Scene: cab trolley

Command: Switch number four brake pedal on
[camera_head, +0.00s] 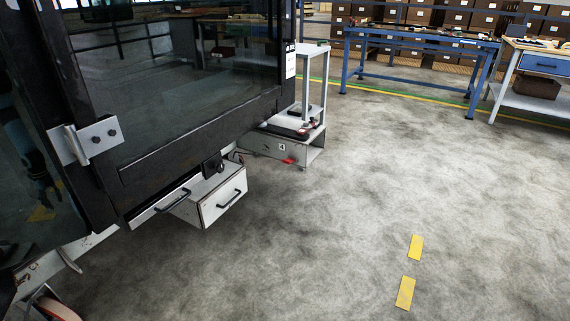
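A low grey trolley base (255,144) with a small label that looks like a "4" stands on the floor beyond the cab's far corner. A small red brake pedal (288,161) sticks out low at its side, just above the floor. It is too small to tell whether the pedal is up or pressed down. Neither of my grippers is in view.
The large dark glazed cab (180,90) fills the left side, with a light drawer box (222,195) jutting out below. A wheel (52,306) shows at bottom left. A blue workbench (415,37) stands at the back. The grey floor (400,190) is open to the right.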

